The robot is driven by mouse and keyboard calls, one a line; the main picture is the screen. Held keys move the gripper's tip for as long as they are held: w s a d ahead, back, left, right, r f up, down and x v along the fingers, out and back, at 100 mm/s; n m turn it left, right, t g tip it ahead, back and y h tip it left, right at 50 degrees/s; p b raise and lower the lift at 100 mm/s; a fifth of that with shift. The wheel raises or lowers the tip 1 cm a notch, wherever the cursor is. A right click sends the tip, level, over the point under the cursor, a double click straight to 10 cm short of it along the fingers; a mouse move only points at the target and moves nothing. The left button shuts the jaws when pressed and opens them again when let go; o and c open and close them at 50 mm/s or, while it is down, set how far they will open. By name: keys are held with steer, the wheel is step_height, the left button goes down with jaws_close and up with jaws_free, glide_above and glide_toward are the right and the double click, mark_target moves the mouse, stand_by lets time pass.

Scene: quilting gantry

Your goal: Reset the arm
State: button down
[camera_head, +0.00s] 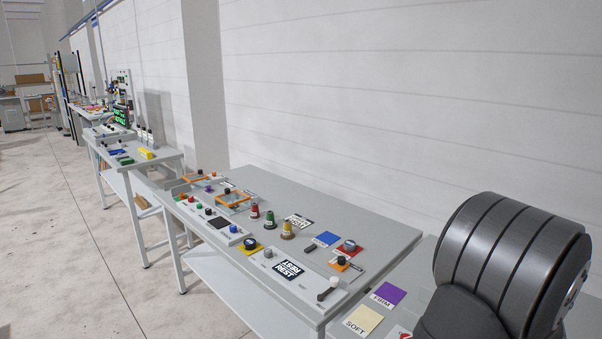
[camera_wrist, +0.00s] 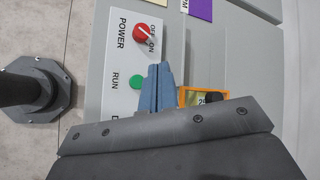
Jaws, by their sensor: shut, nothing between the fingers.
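My gripper (camera_wrist: 158,75) shows in the wrist view as two blue fingers, closed against each other with nothing between them. The fingertips are over a white panel, beside a green button (camera_wrist: 137,82) marked RUN and below a red knob (camera_wrist: 142,34) marked POWER, OFF and ON. I cannot tell how high above the panel they are. A dark wrist housing hides the lower part of the wrist view. In the head view a large dark grey part of my arm fills the right side; the fingers are out of that view.
An orange-framed item (camera_wrist: 203,97) lies right of the fingers, partly hidden. Purple (camera_head: 388,293) and yellow (camera_head: 362,320) cards lie on the near bench. Open floor lies left.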

steer(key=shift+d+f, duration=0.1)
steer(key=shift+f, duration=3)
step_height(320, 180, up, 13)
steer(key=w+n+g+h, duration=0.1)
steer(key=n+g+h, duration=0.3)
steer(key=n+g, duration=0.4)
steer(key=n, duration=0.4)
steer(key=shift+a+f+n, duration=0.15)
steer(key=shift+a+n, duration=0.15)
steer(key=shift+a, duration=0.15)
